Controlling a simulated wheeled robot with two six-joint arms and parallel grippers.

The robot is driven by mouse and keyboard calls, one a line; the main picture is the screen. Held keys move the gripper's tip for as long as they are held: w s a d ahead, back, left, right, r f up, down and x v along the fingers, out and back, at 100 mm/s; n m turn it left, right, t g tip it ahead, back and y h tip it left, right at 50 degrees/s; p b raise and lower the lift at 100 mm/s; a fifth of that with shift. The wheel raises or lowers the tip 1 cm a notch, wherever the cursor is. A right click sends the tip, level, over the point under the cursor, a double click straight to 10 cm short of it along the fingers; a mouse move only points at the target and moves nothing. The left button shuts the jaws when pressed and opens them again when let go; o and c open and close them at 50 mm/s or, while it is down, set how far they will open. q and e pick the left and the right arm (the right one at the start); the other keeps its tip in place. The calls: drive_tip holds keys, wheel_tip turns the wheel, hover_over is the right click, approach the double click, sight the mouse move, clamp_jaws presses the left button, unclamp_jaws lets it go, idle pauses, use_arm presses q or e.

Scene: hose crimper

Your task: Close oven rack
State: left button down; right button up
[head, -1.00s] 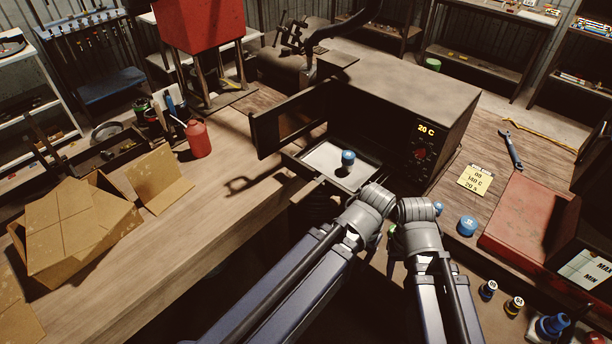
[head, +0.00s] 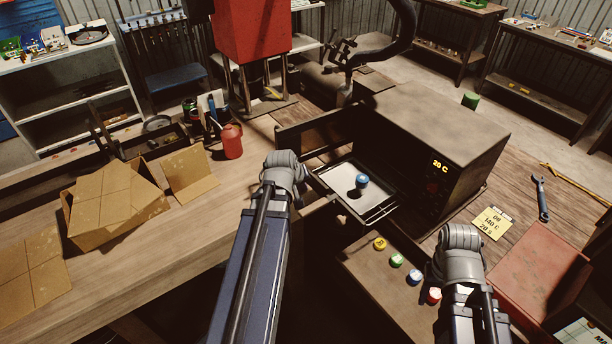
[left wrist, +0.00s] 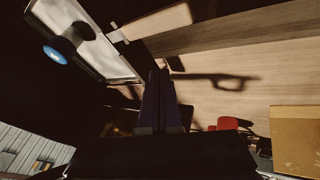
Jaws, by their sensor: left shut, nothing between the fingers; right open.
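The oven (head: 440,115) stands on the bench with its door (head: 315,130) swung open to the left. Its rack (head: 340,193) is pulled out of the front, with a wire handle at its near edge. A blue round part (head: 362,181) stands on the rack; it also shows in the left wrist view (left wrist: 55,55). My left gripper (left wrist: 160,85) is shut and empty, beside the rack and apart from it in the left wrist view. In the head view my left wrist (head: 285,170) hides its fingers. My right gripper (head: 460,240) is open, right of the rack; its fingers are mostly hidden.
A yellow note (head: 492,222), a wrench (head: 540,197) and a red case (head: 538,265) are at the right. A cardboard box (head: 115,205) and a red bottle (head: 232,141) stand at the left.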

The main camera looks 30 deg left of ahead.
sight(355, 152)
use_arm(q)
drive_tip(key=a+r+n+t+y, duration=0.1)
drive_tip(key=a+r+n, duration=0.1)
drive_tip(key=a, duration=0.4)
drive_tip(key=b+x, duration=0.2)
drive_tip(key=x, duration=0.1)
drive_tip(key=b+x, duration=0.5)
drive_tip(key=x, duration=0.1)
drive_tip(key=shift+s+d+f+b, duration=0.1)
drive_tip(key=shift+s+f+b, duration=0.15)
drive_tip(key=shift+f+b, duration=0.25)
drive_tip(key=w, duration=0.1)
drive_tip(key=w+d, duration=0.1)
drive_tip(key=shift+w, duration=0.4)
drive_tip(key=shift+w+d, duration=0.25)
drive_tip(key=shift+w, duration=0.3)
use_arm(e)
wheel_tip(355, 152, down, 7)
drive_tip(key=shift+w+d+f, duration=0.15)
drive_tip(key=shift+d, duration=0.25)
use_arm(q)
drive_tip(key=shift+w, duration=0.1)
